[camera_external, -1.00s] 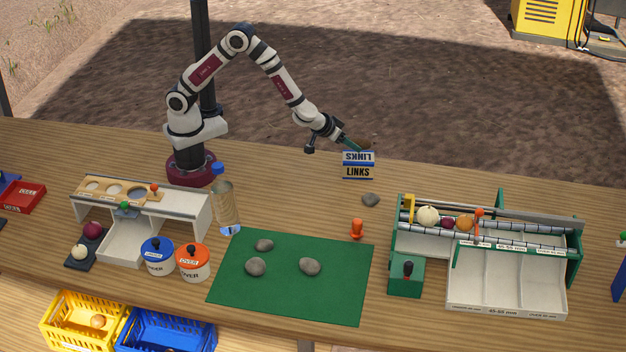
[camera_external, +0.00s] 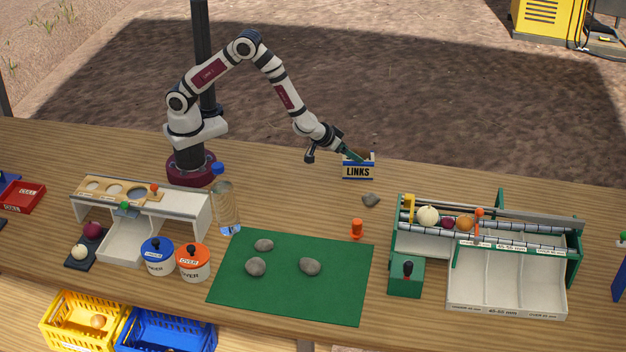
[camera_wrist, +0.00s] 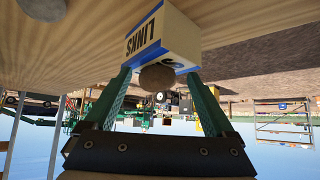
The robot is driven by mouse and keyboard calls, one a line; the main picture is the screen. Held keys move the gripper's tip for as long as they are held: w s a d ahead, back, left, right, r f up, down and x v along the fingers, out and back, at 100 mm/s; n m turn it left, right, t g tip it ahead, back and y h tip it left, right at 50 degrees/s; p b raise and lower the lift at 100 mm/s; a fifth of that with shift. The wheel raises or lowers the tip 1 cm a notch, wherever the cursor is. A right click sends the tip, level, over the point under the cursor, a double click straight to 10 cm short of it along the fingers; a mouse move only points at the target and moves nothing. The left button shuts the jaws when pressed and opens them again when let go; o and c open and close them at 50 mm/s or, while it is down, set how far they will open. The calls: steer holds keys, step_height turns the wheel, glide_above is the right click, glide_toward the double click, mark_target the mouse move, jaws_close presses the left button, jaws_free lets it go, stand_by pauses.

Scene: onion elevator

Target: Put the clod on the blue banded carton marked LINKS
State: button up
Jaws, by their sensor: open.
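The blue banded carton marked LINKS (camera_external: 358,172) stands on the table at the back, right of my arm's base. It also shows, upside down, in the wrist view (camera_wrist: 178,32). The rounded brown-grey clod (camera_wrist: 157,78) is at the carton's lettered blue-edged top, between my fingers, and appears to rest against it. My gripper (camera_wrist: 158,74) is open, with one green finger on each side of the clod. In the external view my gripper (camera_external: 354,157) is over the carton's top and hides most of it; the clod cannot be made out there.
A grey stone (camera_external: 371,200) lies in front of the carton. An orange figure-like piece (camera_external: 357,229) stands nearer. A green mat (camera_external: 290,296) holds several stones. A green-framed sorting rack (camera_external: 575,262) is at right, a bottle (camera_external: 226,205) at left. The table around the carton is mostly clear.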

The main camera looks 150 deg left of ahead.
steer(key=v, duration=1.2)
steer(key=w+d+r+m+t+h, duration=0.2)
steer(key=w+d+r+m+t, duration=0.45)
steer(key=w+d, duration=0.4)
steer(key=w+d+r+m+t+h, duration=0.1)
steer(key=d+r+m+t+h, duration=0.15)
steer(key=d+m+h, duration=0.65)
steer(key=s+d+f+m+g, duration=0.2)
steer(key=s+d+m+g, duration=0.25)
steer(key=s+d, duration=1)
steer(key=s+a+m+g+y, duration=0.1)
steer(key=s+a+g+y, duration=0.1)
steer(key=s, duration=0.4)
steer(key=s+a+m+g+y, duration=0.1)
steer(key=s+a+m+g, duration=0.1)
steer(key=s, duration=0.5)
steer(key=shift+s+a+f+m+g+y, duration=0.15)
steer(key=shift+a+f+m+g+y, duration=0.1)
steer(key=shift+a+m+g+y, duration=0.15)
